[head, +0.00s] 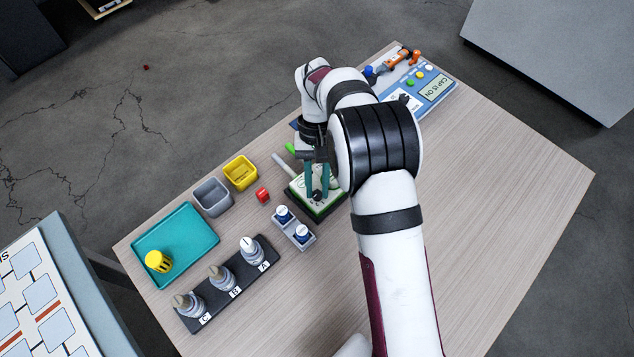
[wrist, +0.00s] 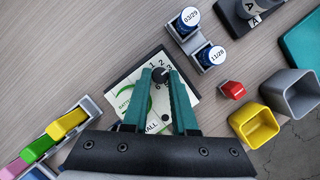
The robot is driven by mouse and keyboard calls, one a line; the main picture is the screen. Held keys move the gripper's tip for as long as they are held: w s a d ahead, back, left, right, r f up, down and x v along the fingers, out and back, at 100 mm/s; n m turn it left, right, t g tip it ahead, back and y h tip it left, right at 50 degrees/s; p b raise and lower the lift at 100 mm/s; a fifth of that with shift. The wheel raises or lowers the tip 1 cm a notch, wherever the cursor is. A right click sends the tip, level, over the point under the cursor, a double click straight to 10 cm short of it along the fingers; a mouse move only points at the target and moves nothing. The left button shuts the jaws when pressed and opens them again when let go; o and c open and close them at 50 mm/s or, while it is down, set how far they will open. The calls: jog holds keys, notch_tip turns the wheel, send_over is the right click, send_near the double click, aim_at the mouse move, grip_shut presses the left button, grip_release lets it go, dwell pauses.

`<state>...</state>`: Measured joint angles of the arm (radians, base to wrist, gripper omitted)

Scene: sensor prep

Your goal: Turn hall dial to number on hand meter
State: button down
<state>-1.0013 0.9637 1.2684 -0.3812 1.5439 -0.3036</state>
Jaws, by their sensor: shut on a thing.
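The hall dial is a small dark knob (head: 318,196) on a white plate with a green edge (head: 328,208). In the wrist view the plate (wrist: 122,82) shows part of the word HALL and printed numbers around the knob (wrist: 159,75). My gripper (wrist: 158,76) points down at the plate with its two teal fingers shut on the knob; the fingers hide part of the scale. The knob's pointer setting cannot be read. A blue panel (head: 428,98) at the far end has a display reading CAP IS ON. I cannot tell which thing is the hand meter.
A red block (head: 262,195), grey bin (head: 212,196), yellow bin (head: 240,173), teal tray (head: 190,232) and black rack (head: 228,287) lie leftward. The table's right side is clear.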

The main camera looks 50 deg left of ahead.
jog(key=c, duration=0.7)
grip_release()
jog(key=shift+v, duration=7.9)
jog(key=shift+w, duration=0.1)
